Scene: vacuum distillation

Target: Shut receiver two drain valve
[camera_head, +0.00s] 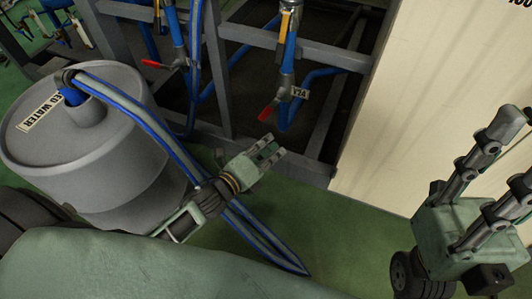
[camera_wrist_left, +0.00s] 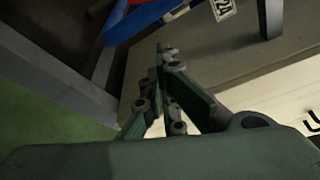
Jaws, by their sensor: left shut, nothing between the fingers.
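A valve with a red lever handle (camera_head: 268,110) sits on a blue vertical pipe (camera_head: 287,80). A tag reading V24 (camera_head: 300,92) is beside it, and the tag's edge shows in the left wrist view (camera_wrist_left: 222,9). The handle slants down and left from the pipe. A second red handle (camera_head: 151,63) is on another blue pipe further left. Which valve serves receiver two is not readable. My left gripper (camera_head: 271,148) is shut and empty, below the V24 handle and apart from it. Its fingers meet in the left wrist view (camera_wrist_left: 165,60). My right gripper (camera_head: 518,148) is open at the right edge.
A grey feed-water drum (camera_head: 110,150) stands at left, with blue hoses (camera_head: 150,120) running from it past my left wrist to the floor. A grey steel frame (camera_head: 300,50) surrounds the pipes. A cream panel (camera_head: 440,90) fills the right. Green floor (camera_head: 330,235) is clear between.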

